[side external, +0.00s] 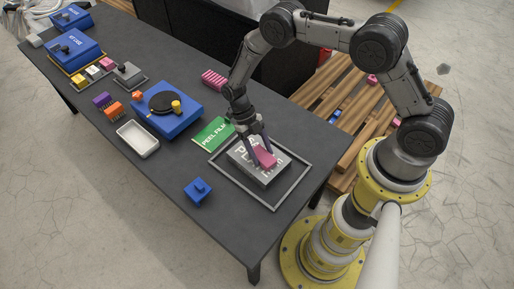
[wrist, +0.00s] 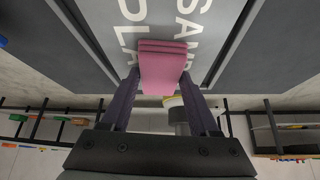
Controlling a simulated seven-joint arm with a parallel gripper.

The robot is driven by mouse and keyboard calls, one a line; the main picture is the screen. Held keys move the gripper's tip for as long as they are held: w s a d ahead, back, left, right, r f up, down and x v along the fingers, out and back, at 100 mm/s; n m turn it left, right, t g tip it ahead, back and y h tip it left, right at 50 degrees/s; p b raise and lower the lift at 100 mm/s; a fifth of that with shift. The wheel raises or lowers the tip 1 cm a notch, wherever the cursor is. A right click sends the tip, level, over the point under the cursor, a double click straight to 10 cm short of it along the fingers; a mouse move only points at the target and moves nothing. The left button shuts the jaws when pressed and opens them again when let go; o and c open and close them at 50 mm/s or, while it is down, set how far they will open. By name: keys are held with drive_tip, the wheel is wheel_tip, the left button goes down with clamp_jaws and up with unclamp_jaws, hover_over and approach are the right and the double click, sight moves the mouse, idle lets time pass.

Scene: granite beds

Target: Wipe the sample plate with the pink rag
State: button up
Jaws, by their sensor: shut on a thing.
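The pink rag (side external: 264,157) is a folded pad between the fingers of my gripper (side external: 258,150). In the wrist view the rag (wrist: 161,68) sits between both fingers of my gripper (wrist: 162,90), which is shut on it. The sample plate (side external: 247,172) is a grey block with white lettering inside a dark framed tray (side external: 276,203). In the wrist view the plate (wrist: 190,40) lies beyond the rag, its lettering partly covered. The rag is over the plate's top; whether it touches cannot be told for certain.
A green "PEEL FILM" sheet (side external: 213,133) lies left of the tray. A blue block with a knob (side external: 198,190) is near the front edge. A white tray (side external: 138,139), a blue device with a black disc (side external: 171,110) and a pink striped block (side external: 214,79) stand farther left and back.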

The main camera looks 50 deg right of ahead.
drive_tip(key=shift+s+f, duration=0.1)
drive_tip(key=shift+s, duration=0.3)
drive_tip(key=shift+w+r, duration=0.15)
drive_tip(key=shift+r, duration=1.15)
drive_tip(key=shift+w+r, duration=0.15)
drive_tip(key=shift+r, duration=1.1)
